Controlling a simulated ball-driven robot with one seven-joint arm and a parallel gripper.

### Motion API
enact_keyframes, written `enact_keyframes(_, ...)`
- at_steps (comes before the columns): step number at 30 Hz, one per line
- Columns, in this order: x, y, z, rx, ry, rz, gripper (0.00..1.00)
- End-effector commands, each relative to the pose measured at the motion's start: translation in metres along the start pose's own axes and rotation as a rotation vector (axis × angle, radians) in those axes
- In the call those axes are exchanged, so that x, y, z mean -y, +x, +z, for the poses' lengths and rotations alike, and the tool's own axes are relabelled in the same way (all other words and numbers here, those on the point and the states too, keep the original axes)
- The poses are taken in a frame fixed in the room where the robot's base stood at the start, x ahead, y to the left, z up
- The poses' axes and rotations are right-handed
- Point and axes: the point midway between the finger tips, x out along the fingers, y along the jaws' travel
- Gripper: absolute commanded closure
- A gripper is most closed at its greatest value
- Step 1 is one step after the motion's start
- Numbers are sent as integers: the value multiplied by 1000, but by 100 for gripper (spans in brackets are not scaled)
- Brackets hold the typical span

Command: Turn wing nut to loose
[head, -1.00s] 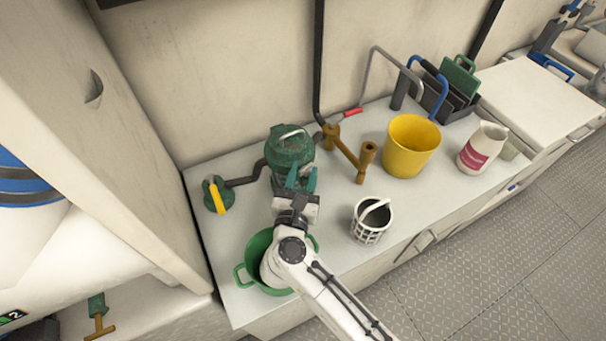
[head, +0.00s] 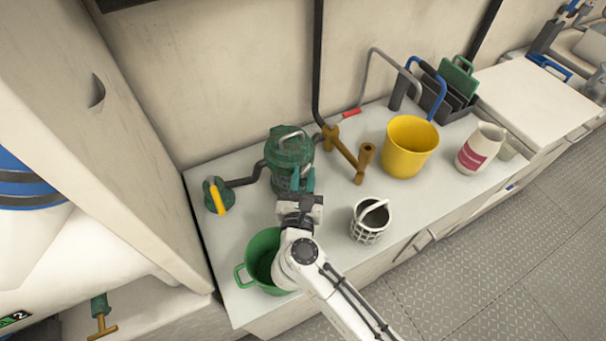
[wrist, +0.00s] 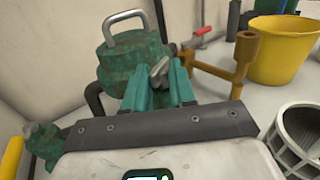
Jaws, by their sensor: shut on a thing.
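The green strainer housing (head: 289,147), worn and with a metal bail handle on its lid, stands on the pale counter; it also shows in the wrist view (wrist: 122,65). The grey metal wing nut (wrist: 160,68) is on the near side of the housing, seen between my teal fingers. My gripper (head: 297,180) is at the housing's near side. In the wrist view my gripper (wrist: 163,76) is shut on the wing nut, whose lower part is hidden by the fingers. In the head view the nut is hidden.
A green bucket (head: 243,275) sits under my arm. A strainer basket (head: 366,234) stands to the right, with bronze pipework (head: 345,152), a yellow bucket (head: 433,140) and a white jug (head: 466,155) beyond. A green valve with a yellow handle (head: 217,197) is at left.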

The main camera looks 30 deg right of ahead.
Motion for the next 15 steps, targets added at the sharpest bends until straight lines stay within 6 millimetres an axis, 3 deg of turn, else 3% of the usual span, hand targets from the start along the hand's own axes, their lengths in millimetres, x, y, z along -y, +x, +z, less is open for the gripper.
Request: enact_keyframes(15,7,0,2,-3,2,354,100)
